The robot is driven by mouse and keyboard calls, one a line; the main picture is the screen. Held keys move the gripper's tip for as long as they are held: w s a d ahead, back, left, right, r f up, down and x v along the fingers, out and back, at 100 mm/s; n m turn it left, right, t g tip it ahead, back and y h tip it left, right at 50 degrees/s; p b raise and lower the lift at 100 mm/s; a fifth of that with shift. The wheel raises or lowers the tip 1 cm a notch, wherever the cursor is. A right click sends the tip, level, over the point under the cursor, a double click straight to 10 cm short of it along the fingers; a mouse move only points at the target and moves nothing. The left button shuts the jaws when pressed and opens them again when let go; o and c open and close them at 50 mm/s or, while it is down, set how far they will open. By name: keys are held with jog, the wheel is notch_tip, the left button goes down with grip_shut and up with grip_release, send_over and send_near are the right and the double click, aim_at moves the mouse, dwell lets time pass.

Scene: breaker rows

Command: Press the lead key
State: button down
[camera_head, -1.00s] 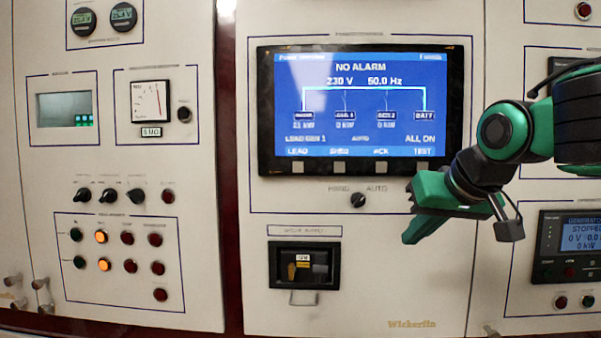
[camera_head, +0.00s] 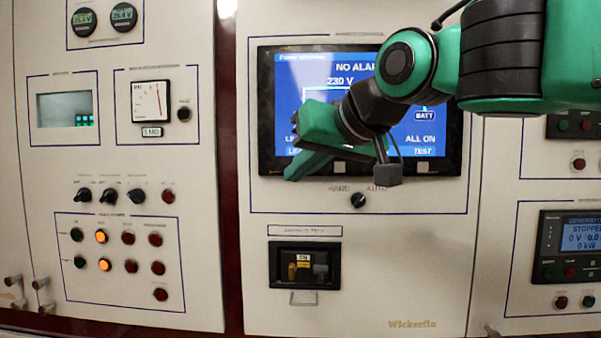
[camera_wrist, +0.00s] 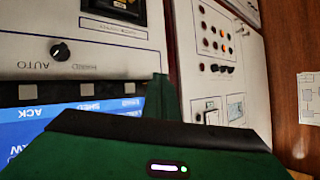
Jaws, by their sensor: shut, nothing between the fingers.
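The lead key is the grey square key (camera_wrist: 137,88) beside the LEAD label on the display's bezel in the wrist view, where the picture is upside down. It lies just left of my shut green fingers (camera_wrist: 164,95). In the head view my gripper (camera_head: 292,172) is in front of the lower left of the blue display (camera_head: 290,80), with its tips over the place of the lead key. There the key is hidden. My gripper is shut and empty. Whether the tips touch the panel cannot be told.
The SHED key (camera_wrist: 86,90) and ACK key (camera_wrist: 33,92) sit in the same row. A HAND/AUTO knob (camera_head: 358,200) is below the display. A dark recessed switch box (camera_head: 305,265) is lower down. Left, a panel carries knobs and lamps (camera_head: 101,236).

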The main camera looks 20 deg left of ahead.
jog(key=w+a, duration=0.2)
jog(key=w, duration=0.6)
jog(key=shift+w, duration=0.3)
jog(key=shift+w+a, duration=0.15)
jog(key=shift+w, duration=0.6)
dwell(2.6)
jog(key=shift+s, duration=0.85)
jog(key=shift+s+d, duration=0.25)
jog(key=shift+s, duration=0.55)
jog(key=shift+s+d, duration=0.25)
jog(key=shift+s, duration=0.55)
jog(key=shift+s+d, duration=0.25)
jog(key=shift+s, duration=0.55)
